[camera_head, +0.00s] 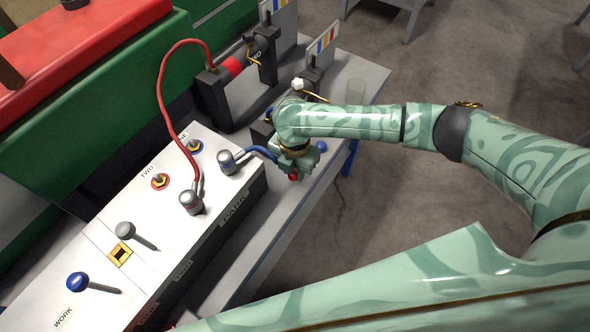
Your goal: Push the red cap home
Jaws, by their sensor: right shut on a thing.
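My right gripper (293,168) is at the front edge of the grey bench, just right of the white panel box. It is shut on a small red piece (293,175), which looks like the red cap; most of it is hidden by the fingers. My left gripper is not in view. A red cable (163,75) rises from one plug; a blue cable (258,151) runs from the other towards my gripper.
A blue-topped lever (78,282) and a grey-topped lever (125,230) stand up from the panel box. A black holder with a red-banded cylinder (234,66) is behind. A green and red machine (80,90) fills the upper left.

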